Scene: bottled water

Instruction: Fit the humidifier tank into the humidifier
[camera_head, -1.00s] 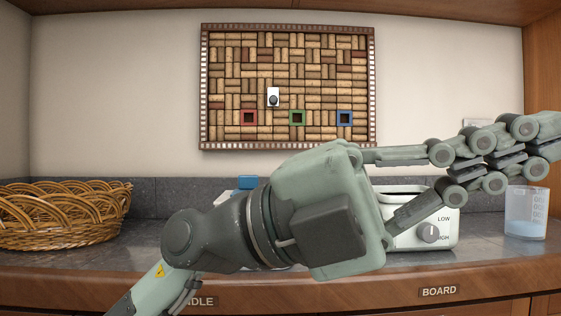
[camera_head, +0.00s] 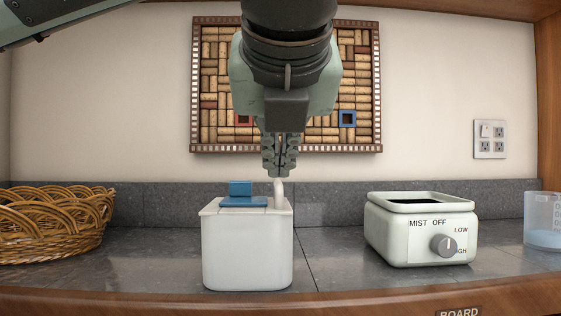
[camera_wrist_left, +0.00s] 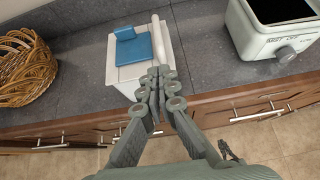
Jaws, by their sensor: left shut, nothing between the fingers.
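The white tank (camera_head: 247,250) stands upright on the counter, a blue cap (camera_head: 240,190) on top and a slim white bar (camera_head: 279,196) at its right side. It also shows in the left wrist view (camera_wrist_left: 122,75). The humidifier (camera_head: 418,235) is a pale box with an open top and a grey dial, standing apart to the right; the left wrist view cuts it off (camera_wrist_left: 260,46). My left gripper (camera_head: 280,172) points down, shut and empty, its fingertips close to the bar's top. I cannot tell whether they touch.
A wicker basket (camera_head: 50,225) is at the left and a clear measuring cup (camera_head: 543,222) at the far right. A framed cork board (camera_head: 375,135) hangs on the wall behind. Bare counter (camera_head: 335,250) lies between tank and humidifier.

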